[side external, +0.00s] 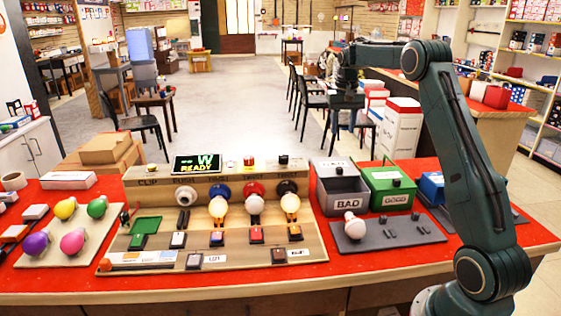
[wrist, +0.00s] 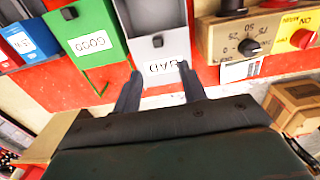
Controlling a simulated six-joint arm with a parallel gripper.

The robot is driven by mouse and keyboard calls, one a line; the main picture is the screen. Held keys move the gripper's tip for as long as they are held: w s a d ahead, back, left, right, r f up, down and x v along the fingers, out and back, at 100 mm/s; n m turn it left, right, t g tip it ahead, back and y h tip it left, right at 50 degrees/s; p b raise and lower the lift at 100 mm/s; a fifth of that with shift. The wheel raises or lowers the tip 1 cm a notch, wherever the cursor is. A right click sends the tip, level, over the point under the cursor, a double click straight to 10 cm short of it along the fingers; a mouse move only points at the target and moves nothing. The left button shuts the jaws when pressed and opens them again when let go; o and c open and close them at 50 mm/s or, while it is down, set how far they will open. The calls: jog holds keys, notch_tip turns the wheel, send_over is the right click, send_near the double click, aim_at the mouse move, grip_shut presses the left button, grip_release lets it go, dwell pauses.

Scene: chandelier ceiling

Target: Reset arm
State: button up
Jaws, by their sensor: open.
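My gripper (side external: 347,98) is raised high above the far side of the red table in the side external view, clear of everything on it. In the wrist view, the two dark fingers of my gripper (wrist: 157,88) are spread apart with nothing between them. The arm is bent, its upper part reaching left from the elbow. The gripper's fingertips are small and dark in the side external view.
A grey BAD bin (side external: 341,190) and green GOOD bin (side external: 391,188) stand right of the wooden test panel (side external: 222,243). A white bulb (side external: 354,226) is on the grey tray before them. Coloured bulbs rest on a left board (side external: 66,236). Air around the gripper looks clear.

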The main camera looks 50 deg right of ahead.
jog(key=s+a+r+n+t, duration=0.1)
jog(key=s+a+r, duration=0.25)
jog(key=a, duration=0.35)
jog(key=s+a+r+n+t+h, duration=0.15)
jog(key=a+r, duration=0.25)
jog(key=a, duration=0.4)
jog(key=s+a+r+n+y, duration=0.1)
jog(key=s+a+r+n, duration=0.1)
jog(key=s+a+r, duration=0.35)
jog(key=s+a+f+n+t, duration=0.1)
jog(key=s+a+f+n, duration=0.1)
jog(key=s+a+f, duration=0.2)
jog(key=s+a+f+n+t, duration=0.2)
jog(key=s+a+f, duration=0.1)
jog(key=s+a, duration=0.7)
jog(key=shift+s+f, duration=0.35)
jog(key=shift+s, duration=0.8)
